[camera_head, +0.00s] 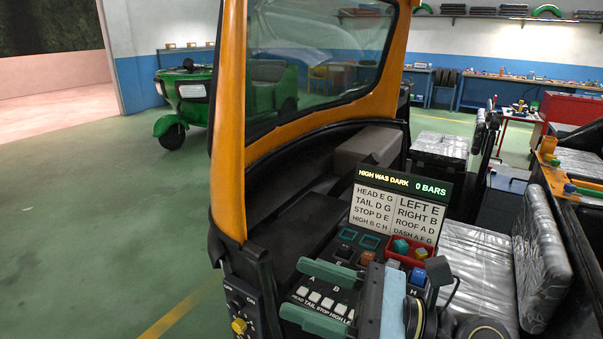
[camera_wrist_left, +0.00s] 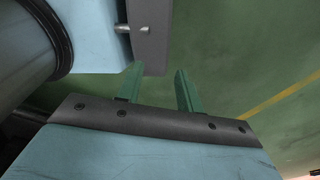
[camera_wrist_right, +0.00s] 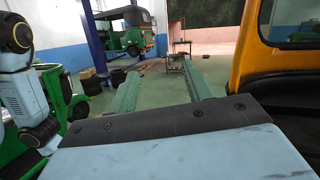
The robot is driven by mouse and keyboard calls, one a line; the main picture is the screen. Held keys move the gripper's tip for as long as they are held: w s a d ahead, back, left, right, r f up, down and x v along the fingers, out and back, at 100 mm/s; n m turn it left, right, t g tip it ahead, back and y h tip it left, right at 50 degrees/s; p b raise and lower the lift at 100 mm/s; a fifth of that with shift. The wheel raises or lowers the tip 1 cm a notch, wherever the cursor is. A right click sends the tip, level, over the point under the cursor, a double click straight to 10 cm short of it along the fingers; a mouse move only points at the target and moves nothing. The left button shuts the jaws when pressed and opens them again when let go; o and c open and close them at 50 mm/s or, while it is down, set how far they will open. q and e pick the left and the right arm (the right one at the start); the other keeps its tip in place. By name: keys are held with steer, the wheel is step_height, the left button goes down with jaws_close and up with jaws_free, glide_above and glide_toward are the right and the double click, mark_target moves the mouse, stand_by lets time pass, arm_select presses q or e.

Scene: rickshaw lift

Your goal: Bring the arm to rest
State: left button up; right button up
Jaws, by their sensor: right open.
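My right gripper (camera_head: 291,287) has green fingers spread apart over the button panel (camera_head: 322,299) of the orange-framed rickshaw (camera_head: 230,150). Its fingers hide part of the panel, and whether they touch it I cannot tell. In the right wrist view the right gripper (camera_wrist_right: 160,68) is open with nothing between its fingers. My left gripper (camera_wrist_left: 157,70) shows only in the left wrist view. Its fingers are apart and empty above green floor. Part of a blue-grey arm link of mine is close beside it.
A lit sign board (camera_head: 398,208) stands behind the panel. A red tray (camera_head: 391,255) holds coloured blocks. A black box with a yellow knob (camera_head: 239,326) hangs below the rickshaw's post. A plastic-wrapped seat (camera_head: 475,270) is at right. The green floor (camera_head: 100,240) at left is clear.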

steer(key=w+d+m+t+h, duration=0.3)
steer(key=d+m+t+h, duration=0.4)
steer(key=m, duration=0.7)
steer(key=w+d+m+t+h, duration=0.45)
steer(key=m+t, duration=0.45)
steer(key=m, duration=0.4)
steer(key=s+d+f+m+g+h, duration=0.2)
steer(key=d+f+m+g+h, duration=0.25)
steer(key=f+m, duration=0.35)
steer(key=s+d+f+m+g+h, duration=0.25)
steer(key=d+f+m+h, duration=0.25)
steer(key=f+m, duration=0.35)
steer(key=s+f+m+g+y, duration=0.2)
steer(key=s+f+m+g, duration=0.5)
steer(key=s+f+g, duration=0.75)
steer(key=s+f+t, duration=0.3)
steer(key=f, duration=1.9)
steer(key=s+d+f+g, duration=0.2)
steer(key=s+f, duration=1.4)
steer(key=shift+s+d+h, duration=0.15)
steer(key=shift+h, duration=0.25)
steer(key=shift+f, duration=0.1)
